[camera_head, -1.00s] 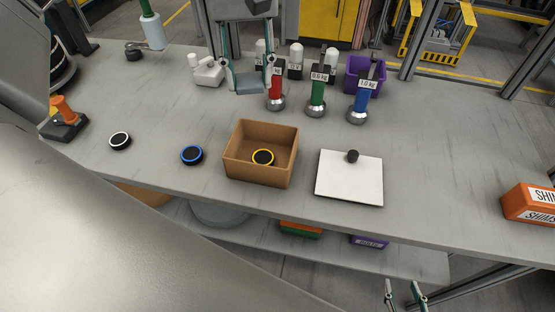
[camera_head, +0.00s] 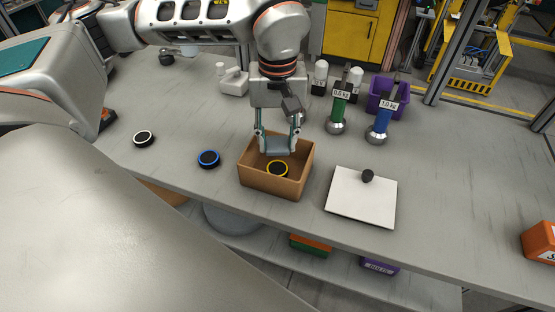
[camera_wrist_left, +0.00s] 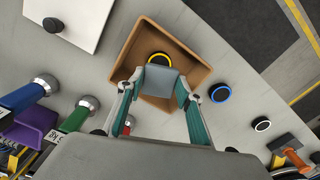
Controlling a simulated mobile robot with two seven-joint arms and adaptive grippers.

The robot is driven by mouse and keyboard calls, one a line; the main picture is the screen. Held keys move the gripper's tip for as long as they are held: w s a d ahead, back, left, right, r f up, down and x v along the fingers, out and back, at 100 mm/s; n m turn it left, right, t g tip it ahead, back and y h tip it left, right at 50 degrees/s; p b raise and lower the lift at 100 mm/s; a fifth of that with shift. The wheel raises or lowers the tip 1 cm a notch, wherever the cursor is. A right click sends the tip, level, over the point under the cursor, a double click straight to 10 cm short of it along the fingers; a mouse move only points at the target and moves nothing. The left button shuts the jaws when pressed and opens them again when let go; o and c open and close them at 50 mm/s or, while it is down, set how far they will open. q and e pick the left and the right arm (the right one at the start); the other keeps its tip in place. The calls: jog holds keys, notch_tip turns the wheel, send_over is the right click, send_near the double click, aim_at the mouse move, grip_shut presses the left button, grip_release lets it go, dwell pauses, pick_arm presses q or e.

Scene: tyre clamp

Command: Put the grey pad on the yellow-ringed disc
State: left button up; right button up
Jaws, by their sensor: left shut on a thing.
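My left gripper (camera_head: 278,143) is shut on the grey pad (camera_head: 278,147), a flat blue-grey square between its fingers. The pad is held over the back part of an open brown box (camera_head: 262,181). The yellow-ringed disc (camera_head: 277,169) is black with a yellow rim and lies on the floor of that box. In the left wrist view the pad (camera_wrist_left: 161,81) partly covers the disc (camera_wrist_left: 160,58). The pad looks apart from the disc, but its height is hard to tell. My right gripper is not in view.
A blue-ringed disc (camera_head: 209,159) and a white-ringed disc (camera_head: 144,139) lie left of the box. A white plate with a dark knob (camera_head: 361,196) lies right. Green (camera_head: 338,110) and blue (camera_head: 379,122) weights and a purple bin (camera_head: 387,96) stand behind. Bare table separates them.

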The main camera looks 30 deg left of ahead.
aim_at(277, 170)
pick_arm(q)
jog(key=shift+f, duration=3.5)
jog(key=o, duration=0.8)
jog(key=shift+f, duration=0.1)
notch_tip(277, 170, up, 11)
jog(key=shift+f, duration=0.1)
jog(key=shift+r, duration=0.75)
